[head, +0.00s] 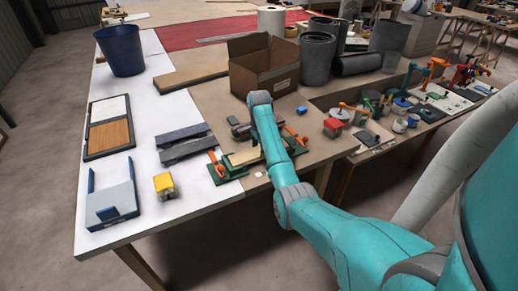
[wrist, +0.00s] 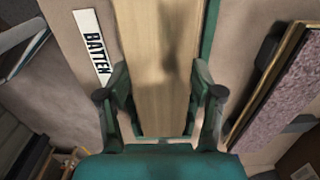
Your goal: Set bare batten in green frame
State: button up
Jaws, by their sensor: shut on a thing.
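The bare batten (wrist: 153,60) is a pale, plain wooden strip. It runs lengthwise between the two fingers of my gripper (wrist: 160,88) in the wrist view, and the gripper is shut on its sides. Green frame edges show beside the batten at the right (wrist: 209,28) and around its near end. In the head view the green frame (head: 228,172) lies at the table's front edge, with the pale batten (head: 243,157) over or in it. I cannot tell whether the batten rests fully on the frame. My arm hides part of both, and the fingertips there.
A white BATTEN label (wrist: 93,46) lies left of the frame. Orange clamps (head: 213,157) stand close by. Dark grey bars (head: 186,143), a yellow block (head: 165,186) and a blue-sided holder (head: 112,205) are to the left. A cardboard box (head: 262,68) stands behind.

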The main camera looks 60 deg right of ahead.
jog(key=shift+f, duration=0.4)
dwell(0.5)
jog(key=o, duration=1.3)
jog(key=shift+r, duration=3.5)
